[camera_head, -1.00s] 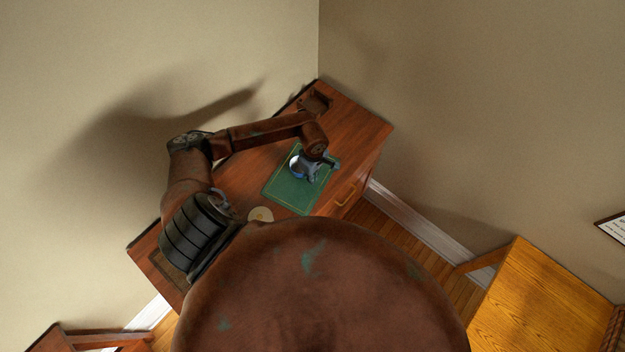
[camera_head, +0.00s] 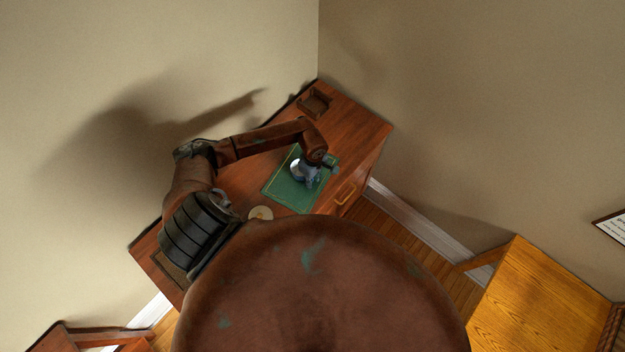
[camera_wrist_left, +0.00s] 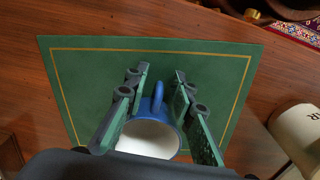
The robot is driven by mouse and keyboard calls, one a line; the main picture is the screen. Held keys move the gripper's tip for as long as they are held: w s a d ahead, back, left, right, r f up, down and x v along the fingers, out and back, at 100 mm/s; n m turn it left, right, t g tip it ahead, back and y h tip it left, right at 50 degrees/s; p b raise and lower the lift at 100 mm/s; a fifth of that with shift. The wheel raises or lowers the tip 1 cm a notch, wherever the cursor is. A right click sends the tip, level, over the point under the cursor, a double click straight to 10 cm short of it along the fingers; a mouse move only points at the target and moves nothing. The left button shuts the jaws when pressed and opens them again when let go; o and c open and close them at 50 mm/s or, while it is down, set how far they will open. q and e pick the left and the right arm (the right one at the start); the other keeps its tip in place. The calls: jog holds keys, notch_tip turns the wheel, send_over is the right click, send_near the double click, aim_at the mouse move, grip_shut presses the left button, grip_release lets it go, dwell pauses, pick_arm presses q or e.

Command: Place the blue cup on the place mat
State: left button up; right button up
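The blue cup (camera_head: 298,177), white inside, is over the green place mat (camera_head: 285,195) on the brown desk. In the left wrist view the cup (camera_wrist_left: 148,138) is between the two fingers of my left gripper (camera_wrist_left: 158,85), its handle pointing away from the palm. I cannot tell whether the cup's base touches the mat. In the head view my left gripper (camera_head: 313,176) hangs over the mat. My right gripper is not in view.
A cream round item (camera_head: 260,213) is on the desk near the mat; a cream lettered container (camera_wrist_left: 298,132) shows at the right of the wrist view. A small brown tray (camera_head: 315,103) sits at the desk's far corner. Walls stand close behind the desk (camera_head: 355,130).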

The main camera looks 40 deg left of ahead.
pick_arm(q)
jog(key=shift+r, duration=0.2)
notch_tip(320, 180, up, 12)
jog(key=b, duration=0.2)
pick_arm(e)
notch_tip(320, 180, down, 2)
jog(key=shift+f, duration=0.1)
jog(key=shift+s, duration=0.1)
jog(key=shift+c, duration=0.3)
